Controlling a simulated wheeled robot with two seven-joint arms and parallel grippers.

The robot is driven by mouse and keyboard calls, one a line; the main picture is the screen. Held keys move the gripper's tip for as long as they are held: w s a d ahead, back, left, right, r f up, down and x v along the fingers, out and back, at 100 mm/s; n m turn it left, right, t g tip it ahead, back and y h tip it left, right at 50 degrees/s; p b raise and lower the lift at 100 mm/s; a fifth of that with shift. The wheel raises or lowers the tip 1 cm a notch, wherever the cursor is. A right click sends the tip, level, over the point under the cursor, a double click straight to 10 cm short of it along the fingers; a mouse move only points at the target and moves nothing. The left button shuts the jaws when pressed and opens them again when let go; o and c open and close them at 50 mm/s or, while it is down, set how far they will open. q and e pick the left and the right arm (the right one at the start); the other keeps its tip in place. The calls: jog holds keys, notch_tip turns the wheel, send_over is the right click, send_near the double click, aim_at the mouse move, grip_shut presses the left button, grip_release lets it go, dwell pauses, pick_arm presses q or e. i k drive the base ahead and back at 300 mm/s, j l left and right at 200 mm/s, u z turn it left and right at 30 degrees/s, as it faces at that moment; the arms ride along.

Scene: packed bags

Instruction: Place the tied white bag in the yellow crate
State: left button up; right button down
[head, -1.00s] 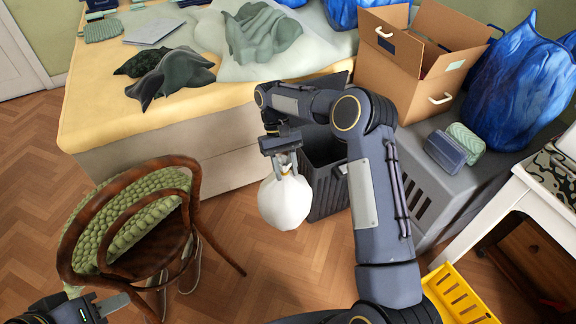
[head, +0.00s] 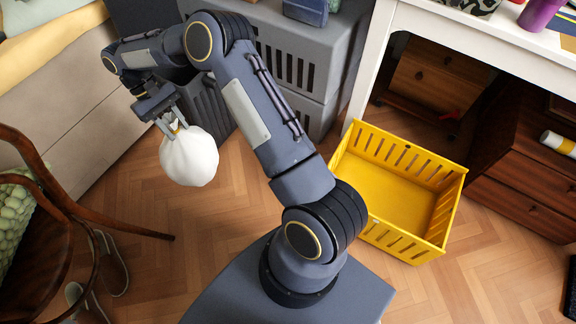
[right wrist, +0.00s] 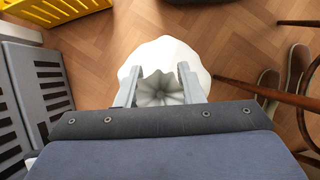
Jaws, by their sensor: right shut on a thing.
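The tied white bag (head: 189,158) hangs from my right gripper (head: 175,124), which is shut on its gathered neck. The bag is held in the air over the wood floor, in front of a dark grey bin. In the right wrist view the bag (right wrist: 162,62) shows between and beyond the two fingers (right wrist: 158,88). The yellow crate (head: 402,192) stands on the floor to the right of my right arm, its bare bottom showing and no items in it. Its corner also shows at the top left of the right wrist view (right wrist: 50,12). My left gripper is out of view.
A wooden chair (head: 62,200) and a pair of shoes (head: 108,262) are at the left. The dark grey bin (head: 208,100) stands behind the bag. A grey slatted box (head: 300,65) and a white table (head: 375,60) stand behind the crate. A wooden drawer unit (head: 520,195) is right of the crate.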

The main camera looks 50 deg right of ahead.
aim_at(384, 193)
jog(key=z, duration=1.5)
jog(key=i+z, duration=0.1)
jog(key=z, duration=0.25)
jog(key=i+j+z, duration=0.1)
jog(key=z, duration=0.25)
jog(key=i+j+z, duration=0.1)
jog(key=z, duration=0.25)
jog(key=j, duration=0.1)
